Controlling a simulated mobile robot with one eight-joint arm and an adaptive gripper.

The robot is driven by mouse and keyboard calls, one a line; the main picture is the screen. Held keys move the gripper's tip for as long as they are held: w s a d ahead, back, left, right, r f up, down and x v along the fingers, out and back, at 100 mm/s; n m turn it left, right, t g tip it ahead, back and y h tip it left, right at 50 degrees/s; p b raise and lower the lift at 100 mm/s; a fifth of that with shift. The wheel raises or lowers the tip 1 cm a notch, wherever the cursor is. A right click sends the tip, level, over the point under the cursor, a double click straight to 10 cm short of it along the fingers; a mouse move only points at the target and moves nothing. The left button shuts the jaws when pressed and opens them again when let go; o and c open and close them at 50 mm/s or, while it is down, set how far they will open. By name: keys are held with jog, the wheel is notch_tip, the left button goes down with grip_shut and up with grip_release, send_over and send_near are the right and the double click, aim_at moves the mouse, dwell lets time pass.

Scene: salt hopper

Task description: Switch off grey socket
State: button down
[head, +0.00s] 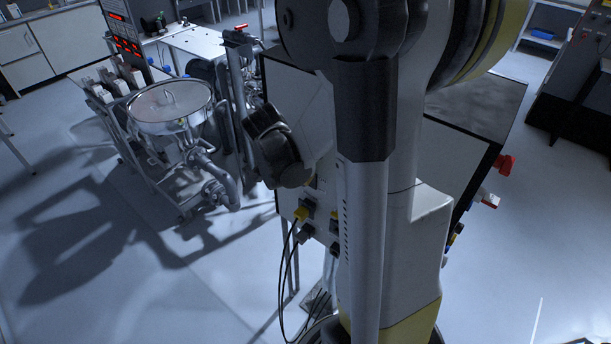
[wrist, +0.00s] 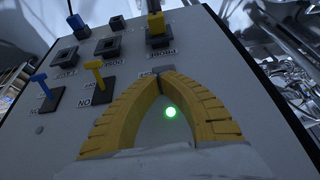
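In the wrist view, a pale control panel (wrist: 60,140) fills the picture, its labels upside down. My gripper (wrist: 161,74) has yellow ribbed fingers whose tips meet in an arch against or just in front of the panel. A small dark patch and part of a label show at the tips; any switch there is hidden, and contact is unclear. A yellow lever switch (wrist: 97,72) and a blue lever switch (wrist: 42,82) stand to the left. I cannot pick out a grey socket for certain.
Above are a blue plug (wrist: 76,24), a yellow plug (wrist: 156,26) and several dark sockets (wrist: 107,46). In the head view, cables hang from the panel side near a yellow plug (head: 302,213). A steel hopper (head: 170,105) stands left. Red (head: 505,164) and white connectors stick out right.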

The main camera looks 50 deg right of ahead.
jog(key=shift+a+f+h+b, duration=0.15)
jog(key=shift+f+h+b, duration=0.05)
jog(key=shift+h+b, duration=0.15)
jog(key=f+h+b, duration=0.1)
jog(key=b, duration=0.1)
jog(key=a+h+b, duration=0.1)
jog(key=b, duration=0.2)
jog(key=shift+f+h, duration=0.35)
jog(key=f+h+b, duration=0.1)
jog(key=b, duration=0.2)
jog(key=f+h+b, duration=0.1)
jog(key=h+b, duration=0.1)
jog(key=b, duration=0.2)
jog(key=shift+s+a+h, duration=0.1)
jog(key=shift+a+h, duration=0.2)
jog(key=shift+a, duration=0.1)
jog(key=shift+f+t+b, duration=0.3)
jog(key=shift+b, duration=0.45)
jog(key=shift+r, duration=0.1)
jog(key=shift+r+p, duration=0.6)
jog(key=shift+r, duration=0.1)
